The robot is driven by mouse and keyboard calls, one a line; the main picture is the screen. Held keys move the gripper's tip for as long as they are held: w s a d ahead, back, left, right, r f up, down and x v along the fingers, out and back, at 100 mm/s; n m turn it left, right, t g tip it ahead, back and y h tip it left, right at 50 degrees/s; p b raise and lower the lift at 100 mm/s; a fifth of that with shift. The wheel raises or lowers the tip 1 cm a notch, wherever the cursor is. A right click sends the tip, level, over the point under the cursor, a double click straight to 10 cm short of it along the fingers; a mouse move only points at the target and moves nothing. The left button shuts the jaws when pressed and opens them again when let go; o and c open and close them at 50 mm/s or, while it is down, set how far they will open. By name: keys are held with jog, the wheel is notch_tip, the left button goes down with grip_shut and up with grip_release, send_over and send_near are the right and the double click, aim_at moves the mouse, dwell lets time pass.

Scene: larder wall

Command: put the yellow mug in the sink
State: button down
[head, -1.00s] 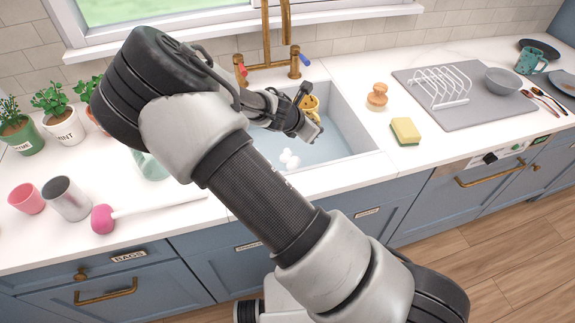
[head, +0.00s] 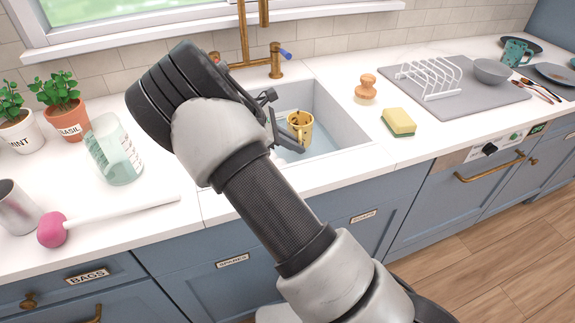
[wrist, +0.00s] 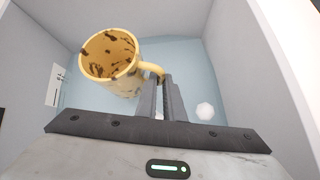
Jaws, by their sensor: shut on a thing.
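The yellow mug (head: 301,126) with dark brown stains is over the sink (head: 343,132) in the head view, inside the outline of its basin. In the wrist view the mug (wrist: 112,62) is tilted with its open mouth towards the camera. My gripper (wrist: 162,84) is shut on the mug's handle (wrist: 152,69). The basin's pale blue floor (wrist: 185,62) shows behind the mug; whether the mug touches it I cannot tell. In the head view my arm hides most of the gripper and the left part of the sink.
A brass tap (head: 275,60) stands behind the sink. A yellow sponge (head: 398,122) and a wooden brush (head: 366,87) are right of it. A clear measuring jug (head: 113,150) stands left. A small white lump (wrist: 205,110) lies in the basin.

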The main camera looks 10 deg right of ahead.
notch_tip(320, 180, down, 6)
jog(key=shift+b, duration=0.55)
jog(key=c, duration=1.9)
grip_release()
jog(key=shift+o, duration=0.2)
jog(key=p+v, duration=0.2)
jog(key=v, duration=0.9)
jog(key=s+d+r+m+y, duration=0.3)
jog(key=s+r+m+y, duration=0.15)
jog(key=s+r, duration=0.3)
jog(key=s+d+r+m+y, duration=0.35)
jog(key=s+r+m, duration=0.2)
jog(key=r, duration=0.25)
jog(key=s+r+m+t, duration=0.2)
jog(key=s+r+m, duration=0.1)
jog(key=s, duration=0.6)
jog(key=s+d+r+m+t+y, duration=0.1)
jog(key=s+r+m+t, duration=0.1)
jog(key=s, duration=0.6)
jog(key=shift+s+d+r+m, duration=0.4)
jog(key=shift+r+m, duration=0.25)
jog(key=shift+m, duration=0.45)
